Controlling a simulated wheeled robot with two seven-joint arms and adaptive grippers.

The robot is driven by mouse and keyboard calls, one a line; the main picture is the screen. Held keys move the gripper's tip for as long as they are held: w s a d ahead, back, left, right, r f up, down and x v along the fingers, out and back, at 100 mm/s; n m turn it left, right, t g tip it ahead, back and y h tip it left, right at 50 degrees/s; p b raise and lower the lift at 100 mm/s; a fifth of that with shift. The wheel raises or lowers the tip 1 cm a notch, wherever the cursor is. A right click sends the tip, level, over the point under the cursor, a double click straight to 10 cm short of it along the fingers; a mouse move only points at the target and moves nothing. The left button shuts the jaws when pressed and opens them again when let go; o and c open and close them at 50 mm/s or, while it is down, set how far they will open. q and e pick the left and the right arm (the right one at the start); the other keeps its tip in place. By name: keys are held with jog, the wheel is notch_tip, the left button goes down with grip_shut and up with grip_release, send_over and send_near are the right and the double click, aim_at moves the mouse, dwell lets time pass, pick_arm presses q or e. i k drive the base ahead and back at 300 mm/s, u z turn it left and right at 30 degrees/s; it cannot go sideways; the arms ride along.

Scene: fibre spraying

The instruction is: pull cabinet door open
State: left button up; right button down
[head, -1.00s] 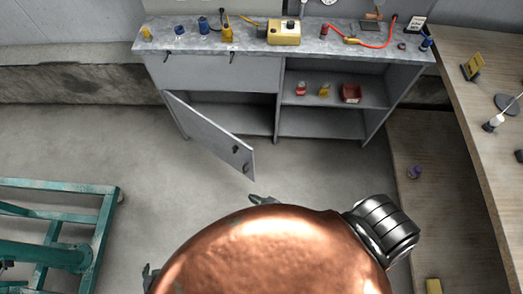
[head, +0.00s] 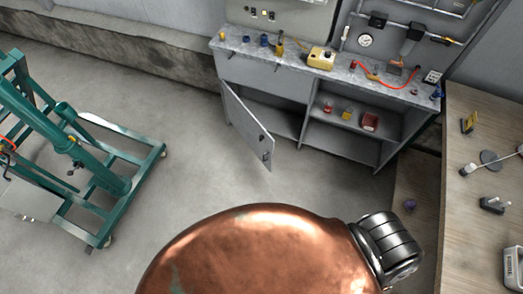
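The grey cabinet (head: 264,78) stands against the back wall. Its left door (head: 245,122) is hinged at the left side and stands swung out at an angle, with a dark handle (head: 265,156) near its free edge. Behind it, part of the left compartment (head: 275,115) shows, dark inside. The right compartment has no door in view and holds a few small items on its shelf (head: 380,133). Neither of my grippers is visible in the head view. A large copper-coloured rounded part, which moves with my view, fills the bottom middle and may hide them.
A teal wheeled frame (head: 95,165) stands on the floor at left. A wooden bench (head: 460,210) runs along the right with several tools on it. The cabinet's worktop (head: 340,72) carries bottles, a yellow box and a red hose. The floor (head: 200,165) before the door is clear.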

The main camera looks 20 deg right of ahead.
aim_at(245, 123)
jog(key=u, duration=0.3)
jog(key=k, duration=0.75)
jog(key=z, duration=0.5)
jog(key=i, duration=0.6)
jog(key=z, duration=0.45)
jog(key=i, duration=0.85)
jog(key=u, duration=0.3)
